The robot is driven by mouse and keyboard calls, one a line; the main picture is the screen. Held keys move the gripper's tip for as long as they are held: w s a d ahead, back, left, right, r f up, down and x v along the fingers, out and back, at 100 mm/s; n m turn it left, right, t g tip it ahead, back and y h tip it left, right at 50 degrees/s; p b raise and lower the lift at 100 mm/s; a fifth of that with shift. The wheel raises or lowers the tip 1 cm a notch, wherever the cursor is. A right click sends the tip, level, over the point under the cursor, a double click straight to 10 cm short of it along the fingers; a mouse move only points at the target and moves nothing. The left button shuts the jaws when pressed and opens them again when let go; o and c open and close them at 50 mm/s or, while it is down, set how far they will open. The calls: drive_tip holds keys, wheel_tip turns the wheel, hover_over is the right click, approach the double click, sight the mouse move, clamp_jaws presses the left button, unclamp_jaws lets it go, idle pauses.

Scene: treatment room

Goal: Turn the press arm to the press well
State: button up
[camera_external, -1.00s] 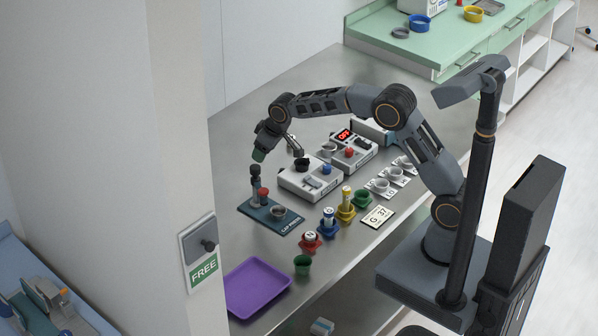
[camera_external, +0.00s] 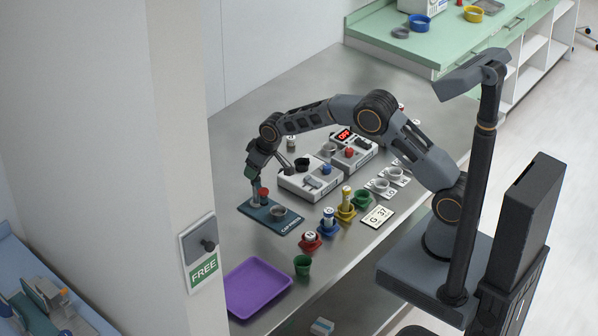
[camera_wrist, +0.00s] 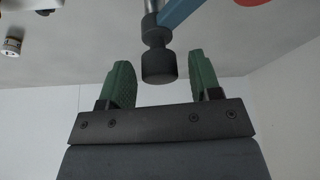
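The cap press has a dark blue base (camera_external: 252,208), a grey post at its left rear with a red part (camera_external: 264,192) beside it, and a grey cup-like well (camera_external: 278,211) to the right. My gripper (camera_external: 253,174) is at the top of the post and partly hides it. In the wrist view the dark knob (camera_wrist: 158,65) on the post lies between my gripper's green fingertips (camera_wrist: 160,75), with gaps on both sides. A blue arm (camera_wrist: 180,12) slants up right from the post towards a red part at the top edge. My gripper is open.
White devices (camera_external: 310,182) stand behind the press, to its right. Coloured holders (camera_external: 345,212), some with vials, and a G 37 card (camera_external: 378,216) lie to the right. A purple tray (camera_external: 257,287) is in front. The bench behind the devices is largely clear.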

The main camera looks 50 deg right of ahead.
clamp_jaws()
idle(0.3)
drive_tip(key=shift+b, duration=0.3)
drive_tip(key=shift+f+n+y+b, duration=0.2)
drive_tip(key=shift+n+y+b, duration=0.2)
drive_tip(key=shift+n+b, duration=0.65)
drive_tip(key=shift+r+n+g+y+b, duration=0.1)
drive_tip(key=shift+n+g+y+b, duration=0.2)
drive_tip(key=shift+n+b, duration=0.6)
drive_tip(key=shift+r+n+g+y+b, duration=0.1)
drive_tip(key=shift+n+y+b, duration=0.3)
drive_tip(key=shift+n+b, duration=0.5)
drive_tip(key=shift+d+n, duration=0.1)
drive_tip(key=shift+n, duration=0.25)
drive_tip(key=shift+o, duration=0.3)
unclamp_jaws()
